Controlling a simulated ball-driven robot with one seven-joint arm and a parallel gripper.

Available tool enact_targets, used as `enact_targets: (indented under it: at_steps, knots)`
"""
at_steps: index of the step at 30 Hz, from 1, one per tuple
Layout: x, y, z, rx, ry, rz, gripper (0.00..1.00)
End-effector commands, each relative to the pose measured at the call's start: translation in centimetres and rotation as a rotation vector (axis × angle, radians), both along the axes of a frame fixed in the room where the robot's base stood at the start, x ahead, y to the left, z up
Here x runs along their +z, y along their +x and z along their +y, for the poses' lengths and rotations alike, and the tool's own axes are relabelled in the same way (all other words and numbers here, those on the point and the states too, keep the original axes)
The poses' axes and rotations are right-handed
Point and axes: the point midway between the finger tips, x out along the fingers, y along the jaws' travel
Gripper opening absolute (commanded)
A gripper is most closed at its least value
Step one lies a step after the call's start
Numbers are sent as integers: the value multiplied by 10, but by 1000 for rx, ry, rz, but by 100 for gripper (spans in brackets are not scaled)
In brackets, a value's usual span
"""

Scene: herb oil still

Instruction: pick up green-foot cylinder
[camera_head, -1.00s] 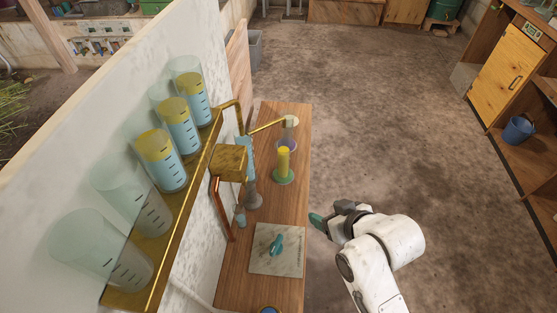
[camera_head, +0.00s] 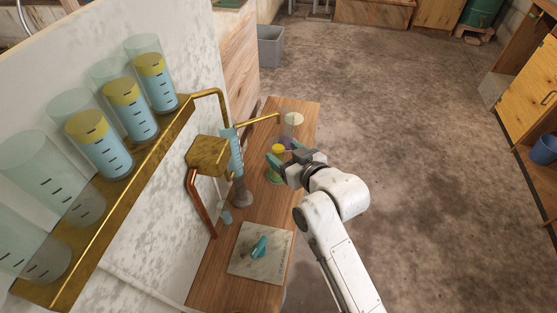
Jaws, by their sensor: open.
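The green-foot cylinder (camera_head: 278,149) stands upright on the wooden bench, with yellow liquid inside. My gripper (camera_head: 273,161) is at the cylinder from its right side, with its teal fingertips open. The fingers and wrist hide part of the cylinder's middle and right side. I cannot tell whether the fingers touch it. The green foot (camera_head: 276,179) shows below the gripper.
A brass pipe (camera_head: 262,119) reaches over the bench behind the cylinder. A grey-footed blue cylinder (camera_head: 237,160) stands to the left, near a brass box (camera_head: 209,154). A pale board (camera_head: 252,268) with a teal item lies in front. Several large cylinders stand on a brass shelf (camera_head: 150,157).

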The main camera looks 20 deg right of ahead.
Motion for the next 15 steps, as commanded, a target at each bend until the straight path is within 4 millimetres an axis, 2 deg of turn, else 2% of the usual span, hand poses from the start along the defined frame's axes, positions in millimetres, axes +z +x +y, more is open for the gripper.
enact_targets:
  at_steps: [10,15]
  knots:
    - [-16,37,9,1,0,0,67]
    - [-20,45,10,1,0,1,67]
